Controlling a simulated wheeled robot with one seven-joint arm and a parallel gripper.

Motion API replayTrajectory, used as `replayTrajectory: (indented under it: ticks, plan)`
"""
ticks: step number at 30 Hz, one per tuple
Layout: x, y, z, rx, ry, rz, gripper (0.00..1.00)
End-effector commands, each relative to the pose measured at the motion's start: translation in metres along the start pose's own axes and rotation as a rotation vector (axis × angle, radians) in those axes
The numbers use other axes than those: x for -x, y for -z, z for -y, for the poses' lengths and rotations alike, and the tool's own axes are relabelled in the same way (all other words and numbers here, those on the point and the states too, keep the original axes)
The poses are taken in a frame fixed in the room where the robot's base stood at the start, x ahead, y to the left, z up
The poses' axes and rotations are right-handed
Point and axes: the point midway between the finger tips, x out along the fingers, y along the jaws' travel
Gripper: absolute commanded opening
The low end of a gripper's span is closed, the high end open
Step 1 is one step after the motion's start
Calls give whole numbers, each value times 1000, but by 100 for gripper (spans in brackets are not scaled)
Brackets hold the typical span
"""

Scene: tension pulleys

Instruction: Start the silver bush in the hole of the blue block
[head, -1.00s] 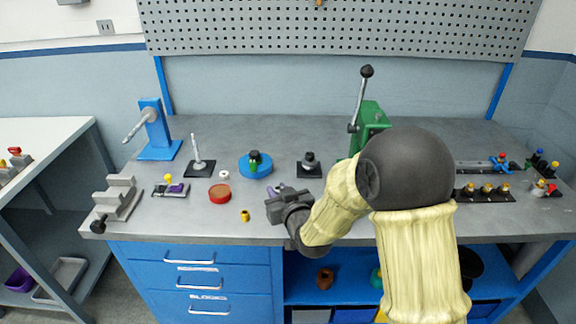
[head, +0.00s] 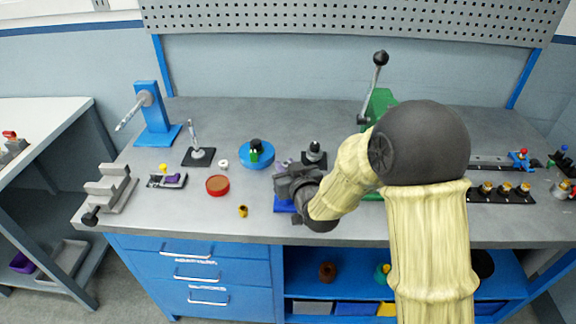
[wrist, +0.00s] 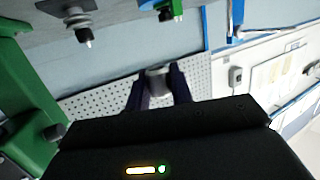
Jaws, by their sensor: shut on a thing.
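My gripper (head: 285,181) is low over the front middle of the bench. In the wrist view its two dark fingers (wrist: 158,90) are shut on the silver bush (wrist: 158,76), a short grey cylinder at the fingertips. In the head view the bush cannot be made out clearly against the gripper. The blue block (head: 283,206) shows as a small blue patch beneath and beside my gripper, mostly covered by it. Its hole is hidden. I cannot tell whether the bush touches the block.
A round blue fixture (head: 257,158) and a black-based post (head: 315,156) stand behind my gripper. A red dish (head: 217,187) and a small brass piece (head: 243,211) lie to its left. A green press (head: 378,112) stands behind my arm.

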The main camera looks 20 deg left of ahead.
Motion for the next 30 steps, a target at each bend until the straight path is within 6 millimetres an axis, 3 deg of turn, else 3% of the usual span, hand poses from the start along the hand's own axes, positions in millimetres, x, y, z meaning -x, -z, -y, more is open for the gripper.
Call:
replayTrajectory:
  ticks: [30]
  plan:
    - [-13, -67, -5, -1, -7, 0, 0]
